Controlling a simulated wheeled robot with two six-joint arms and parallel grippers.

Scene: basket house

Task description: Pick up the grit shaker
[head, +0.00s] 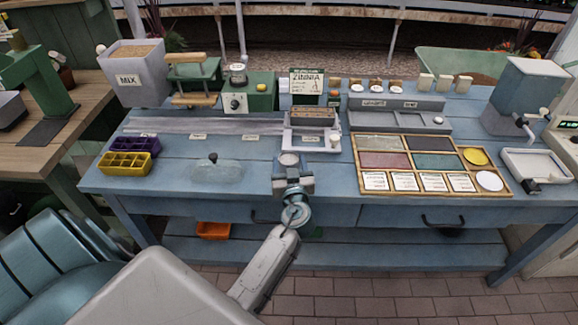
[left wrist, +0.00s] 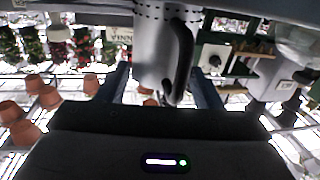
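My left gripper (head: 292,174) is at the front edge of the blue bench, at the end of my grey arm. A pale round top at the gripper looks like the grit shaker (head: 289,159). In the left wrist view the shaker (left wrist: 150,50) is a light metal cylinder with a black handle and a row of small holes. It lies between the two dark blue fingers of my left gripper (left wrist: 163,85). Whether both fingers press on it, and whether it is clear of the bench, I cannot tell. My right gripper is out of view.
A wooden tray of coloured panels and cards (head: 433,140) lies to the right. A small scale-like box (head: 315,140) is just behind the gripper. A glassy lid (head: 216,172) and purple and yellow cell trays (head: 124,163) are to the left. A MIX bin (head: 135,80) stands behind.

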